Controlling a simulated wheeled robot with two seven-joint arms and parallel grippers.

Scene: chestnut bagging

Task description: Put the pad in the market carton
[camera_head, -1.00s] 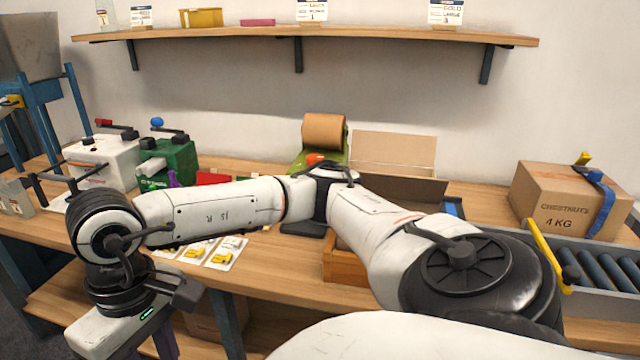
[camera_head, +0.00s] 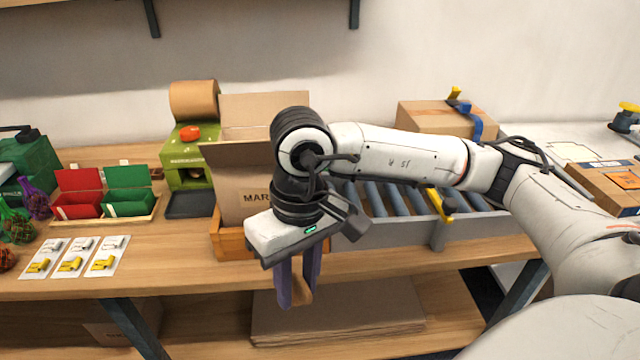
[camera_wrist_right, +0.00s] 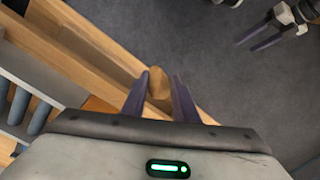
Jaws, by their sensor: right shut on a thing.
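The market carton (camera_head: 238,190) stands open with flaps up in a wooden frame (camera_head: 226,245) on the bench. Its front reads "MAR"; my right arm hides the rest, and its inside is not visible. My right gripper (camera_head: 300,292) points down in front of the bench edge, right of and nearer than the carton. It is shut on the brown paper pad (camera_head: 303,292), which also shows between the purple fingers in the right wrist view (camera_wrist_right: 158,90). My left gripper (camera_wrist_right: 258,38) shows at the top right of the wrist view, its fingers apart and empty.
A roller conveyor (camera_head: 385,200) runs right of the carton, with a closed box (camera_head: 425,117) behind it. A green paper dispenser (camera_head: 187,150) stands left of the carton. Flat cardboard (camera_head: 340,320) lies on the lower shelf.

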